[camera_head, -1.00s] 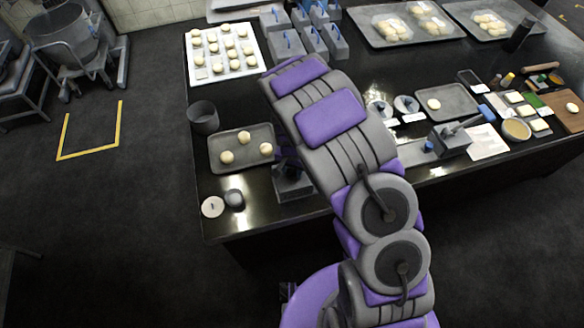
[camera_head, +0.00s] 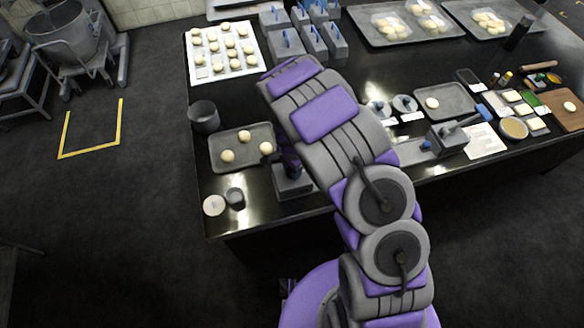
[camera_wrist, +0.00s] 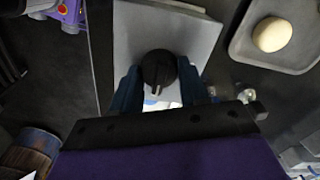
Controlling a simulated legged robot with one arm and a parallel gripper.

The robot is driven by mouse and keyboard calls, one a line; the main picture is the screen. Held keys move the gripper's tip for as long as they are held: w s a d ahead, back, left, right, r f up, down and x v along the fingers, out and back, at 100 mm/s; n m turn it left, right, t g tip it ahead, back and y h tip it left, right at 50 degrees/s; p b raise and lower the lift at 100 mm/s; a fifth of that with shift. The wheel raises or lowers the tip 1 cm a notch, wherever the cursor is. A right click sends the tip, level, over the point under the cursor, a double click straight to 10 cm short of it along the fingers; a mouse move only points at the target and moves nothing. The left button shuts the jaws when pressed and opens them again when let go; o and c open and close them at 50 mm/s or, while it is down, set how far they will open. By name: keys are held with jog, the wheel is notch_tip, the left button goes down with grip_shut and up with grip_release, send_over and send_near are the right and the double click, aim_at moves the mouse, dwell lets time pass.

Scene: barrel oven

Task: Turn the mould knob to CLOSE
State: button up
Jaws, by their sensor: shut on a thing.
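The mould knob (camera_wrist: 157,68) is round and black with a pale pointer mark, which faces the bottom of the wrist view. It sits on a light grey box, the mould (camera_wrist: 140,32), which also shows in the head view (camera_head: 293,184) at the table's front edge. My gripper (camera_wrist: 158,85) has one dark blue finger on each side of the knob and is shut on it. In the head view my arm hides the knob and most of the gripper. Any CLOSE lettering is not readable.
A tray (camera_head: 222,164) with dough balls lies left of the mould. A dark cup (camera_head: 235,198) and a white disc (camera_head: 214,205) stand in front of that tray. A second grey device with a lever (camera_head: 447,138) stands to the right. The black table (camera_head: 350,60) has bare patches behind my arm.

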jog(key=shift+w, duration=0.1)
jog(key=o, duration=0.8)
jog(key=shift+a, duration=0.1)
jog(key=shift+c, duration=0.2)
jog(key=o, duration=0.3)
jog(key=shift+a, duration=0.15)
jog(key=shift+d+r, duration=0.2)
jog(key=shift+r, duration=0.3)
jog(key=shift+a+r, duration=0.15)
jog(key=shift+r, duration=3.9)
jog(key=shift+a+r, duration=0.1)
jog(key=shift+r, duration=3.95)
